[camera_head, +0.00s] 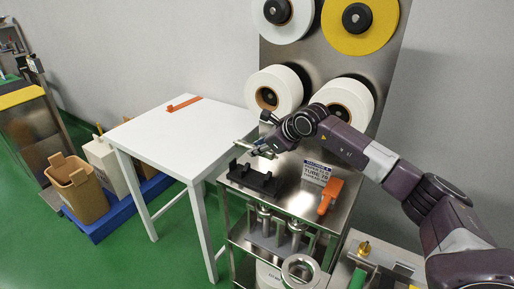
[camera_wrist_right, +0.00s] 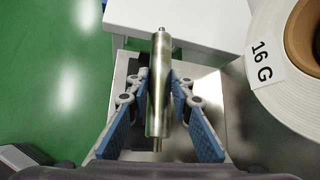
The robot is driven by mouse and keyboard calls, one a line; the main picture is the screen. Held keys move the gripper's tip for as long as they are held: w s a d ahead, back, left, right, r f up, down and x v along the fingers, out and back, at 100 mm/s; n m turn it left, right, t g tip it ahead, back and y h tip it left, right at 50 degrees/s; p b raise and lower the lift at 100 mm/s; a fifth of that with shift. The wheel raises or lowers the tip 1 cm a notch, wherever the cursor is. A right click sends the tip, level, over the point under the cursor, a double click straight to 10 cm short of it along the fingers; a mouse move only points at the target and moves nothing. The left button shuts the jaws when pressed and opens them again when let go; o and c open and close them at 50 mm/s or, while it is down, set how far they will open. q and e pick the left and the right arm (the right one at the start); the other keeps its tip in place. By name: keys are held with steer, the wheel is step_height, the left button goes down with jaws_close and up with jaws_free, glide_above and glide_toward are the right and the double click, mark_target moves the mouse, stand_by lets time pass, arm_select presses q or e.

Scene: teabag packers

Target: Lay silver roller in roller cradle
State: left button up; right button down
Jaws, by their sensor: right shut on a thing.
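The silver roller (camera_wrist_right: 160,90) is a shiny cylinder with thin end shafts, seen lengthwise in the right wrist view. My right gripper (camera_wrist_right: 160,92) is shut on it, with a blue pad on each side. In the head view the right gripper (camera_head: 262,148) holds the roller (camera_head: 243,143) above the black roller cradle (camera_head: 254,179), at the left end of the steel table. The cradle has upright posts and looks empty. In the wrist view the cradle (camera_wrist_right: 140,122) is partly hidden behind the roller and fingers. My left gripper is not in view.
A white table (camera_head: 165,138) with an orange part (camera_head: 184,104) stands left of the steel table. A printed sign (camera_head: 316,172) and an orange tool (camera_head: 329,196) are right of the cradle. Large reels (camera_head: 274,91) hang on the steel panel behind, close to my right arm.

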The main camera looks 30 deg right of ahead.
steer(key=shift+f+b, duration=3.05)
steer(key=shift+f, duration=1.1)
steer(key=c, duration=1.6)
jaws_free()
steer(key=v, duration=1.2)
steer(key=shift+s+f, duration=0.1)
